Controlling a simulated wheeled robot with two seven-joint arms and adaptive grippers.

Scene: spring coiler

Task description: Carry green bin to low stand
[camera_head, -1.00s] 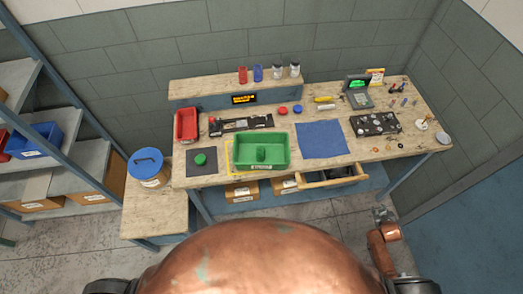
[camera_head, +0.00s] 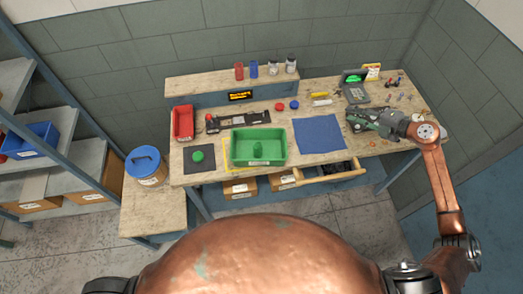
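The green bin (camera_head: 259,159) sits on the workbench (camera_head: 330,172), left of the blue mat and over a yellow-outlined area; something green shows inside it. A low wooden stand (camera_head: 158,216) is at the bench's left end, with a blue-lidded tub (camera_head: 146,167) at its back and bare wood in front. My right gripper (camera_head: 358,121) is over the right part of the bench, right of the blue mat and well apart from the bin. Its fingers blend with the dark panel behind, so I cannot tell their opening. My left gripper is out of view.
A red bin (camera_head: 182,123), a black pad with a green button (camera_head: 198,156) and a blue mat (camera_head: 319,137) lie around the green bin. An open drawer (camera_head: 334,172) sticks out at the bench front. A shelf rack (camera_head: 62,120) stands left.

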